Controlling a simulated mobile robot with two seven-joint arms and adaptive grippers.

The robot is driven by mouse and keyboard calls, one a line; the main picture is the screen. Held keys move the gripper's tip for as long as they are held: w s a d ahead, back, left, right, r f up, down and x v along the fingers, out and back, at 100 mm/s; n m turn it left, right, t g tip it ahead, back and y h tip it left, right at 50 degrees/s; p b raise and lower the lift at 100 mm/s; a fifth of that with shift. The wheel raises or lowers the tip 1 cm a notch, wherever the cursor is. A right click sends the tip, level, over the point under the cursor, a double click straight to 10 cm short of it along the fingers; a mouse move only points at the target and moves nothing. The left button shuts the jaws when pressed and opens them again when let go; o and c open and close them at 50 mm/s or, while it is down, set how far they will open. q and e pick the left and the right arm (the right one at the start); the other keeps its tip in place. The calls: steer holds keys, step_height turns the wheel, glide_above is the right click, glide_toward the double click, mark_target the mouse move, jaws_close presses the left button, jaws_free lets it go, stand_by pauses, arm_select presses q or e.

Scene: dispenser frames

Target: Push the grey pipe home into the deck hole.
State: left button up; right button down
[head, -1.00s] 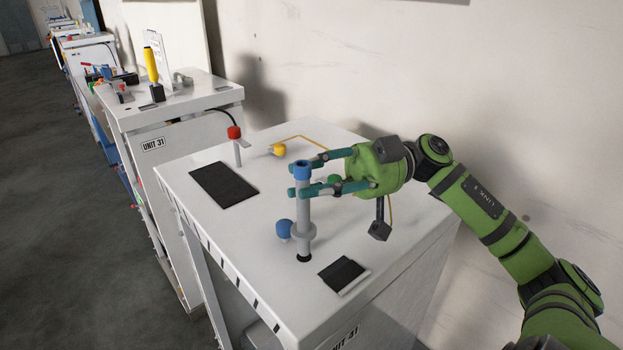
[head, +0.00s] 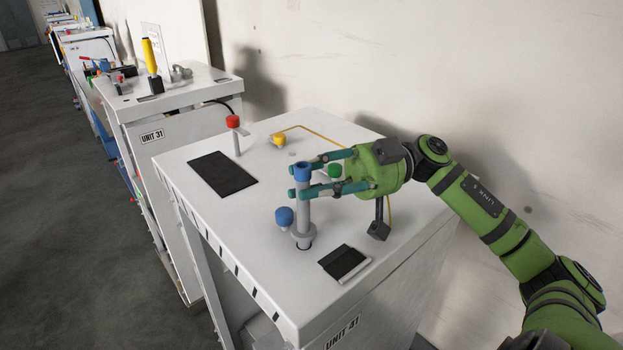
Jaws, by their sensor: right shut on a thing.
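The grey pipe (head: 303,211) stands upright at the deck hole (head: 304,247), with a blue cap (head: 302,172) on its top and a wide grey collar near its foot. The collar sits just above the dark rim of the hole, with a small gap seeming to show between them. The pipe's lower end is hidden in the hole. My right gripper (head: 305,181) comes in from the right and is shut on the pipe's upper part, just around the blue cap. My left gripper is not in view.
Around the pipe on the white deck (head: 270,245) stand a blue knob (head: 285,216), a green knob (head: 335,171), a yellow knob (head: 279,140) and a red-topped post (head: 233,122). Dark pads (head: 222,174) lie on the deck. A wall is behind; another cabinet (head: 180,125) stands to the left.

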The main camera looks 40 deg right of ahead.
steer(key=shift+f, duration=0.2)
steer(key=c, duration=1)
jaws_free()
steer(key=shift+c, duration=0.2)
steer(key=shift+o, duration=0.8)
steer(key=shift+f, duration=0.1)
steer(key=shift+d, duration=0.1)
